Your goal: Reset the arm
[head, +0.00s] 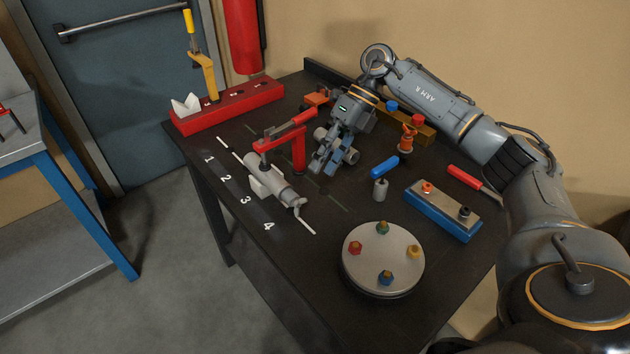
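My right arm (440,100) comes in from the right and reaches over the back of the dark workbench (360,220). My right gripper (323,166) points down toward the bench, just right of a red clamp arm (298,145). Its fingertips are close together and I see nothing between them, but whether they meet is unclear. Whether it touches the bench or the clamp is also unclear. My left gripper is not in view.
A red block with a yellow-handled clamp (225,107) stands back left. A round plate (382,258), a blue-based block (442,211) and a blue-handled tool (384,167) occupy the right side.

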